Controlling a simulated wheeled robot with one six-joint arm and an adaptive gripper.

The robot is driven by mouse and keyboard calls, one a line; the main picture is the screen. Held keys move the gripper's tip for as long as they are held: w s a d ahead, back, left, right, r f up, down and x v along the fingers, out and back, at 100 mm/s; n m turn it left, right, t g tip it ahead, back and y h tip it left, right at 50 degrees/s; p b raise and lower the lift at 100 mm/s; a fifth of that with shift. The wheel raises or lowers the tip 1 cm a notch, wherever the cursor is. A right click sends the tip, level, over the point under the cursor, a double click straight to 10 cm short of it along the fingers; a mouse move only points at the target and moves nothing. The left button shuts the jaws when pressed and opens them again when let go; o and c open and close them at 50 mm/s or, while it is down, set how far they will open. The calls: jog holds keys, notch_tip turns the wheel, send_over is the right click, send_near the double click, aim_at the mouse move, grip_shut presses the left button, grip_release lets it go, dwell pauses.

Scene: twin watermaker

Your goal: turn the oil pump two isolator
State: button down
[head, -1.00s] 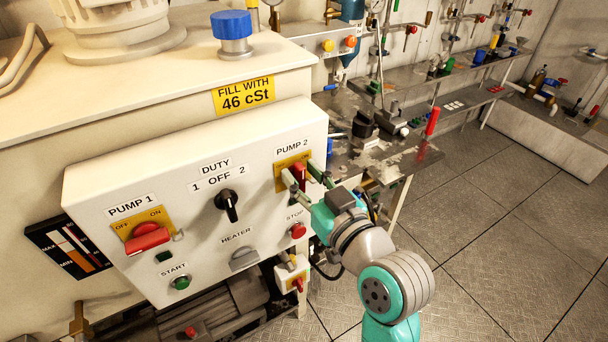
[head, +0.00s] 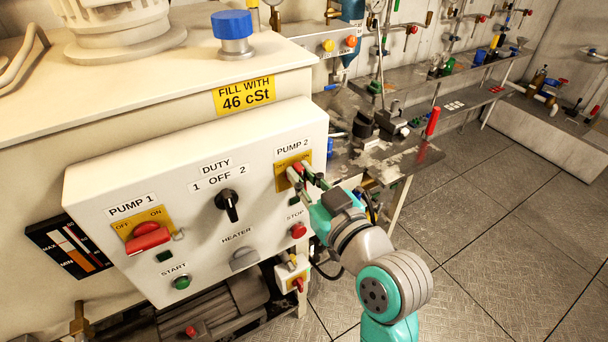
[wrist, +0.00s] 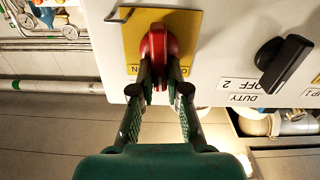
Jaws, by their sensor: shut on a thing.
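The pump two isolator is a red rotary handle (wrist: 158,42) on a yellow plate (head: 283,178), under the PUMP 2 label at the panel's upper right. My gripper (head: 301,171) reaches it from the lower right. In the wrist view my gripper (wrist: 160,84) has its two dark fingers closed on either side of the handle's near end. The handle lies in line with the fingers there. The plate's ON and OFF lettering is mostly hidden, with only single letters showing beside the fingers.
The white panel also carries the black DUTY selector (head: 228,205), the red pump one isolator (head: 147,237), the red STOP button (head: 298,231) and the grey HEATER switch (head: 244,258). A cluttered bench (head: 415,160) stands to the right. Floor beyond my arm is clear.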

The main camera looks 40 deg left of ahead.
jog(key=n, duration=0.4)
jog(key=s+f+n, duration=0.1)
jog(key=n, duration=0.8)
jog(key=shift+s+a+f, duration=0.15)
jog(key=shift+s+a, duration=0.1)
jog(key=shift+a, duration=0.05)
jog(key=shift+f+n, duration=0.15)
jog(key=shift+n, duration=0.8)
jog(key=shift+f+n, duration=0.15)
jog(key=shift+n, duration=0.8)
jog(key=c, duration=1.2)
grip_release()
jog(key=shift+o, duration=0.2)
jog(key=v, duration=1.2)
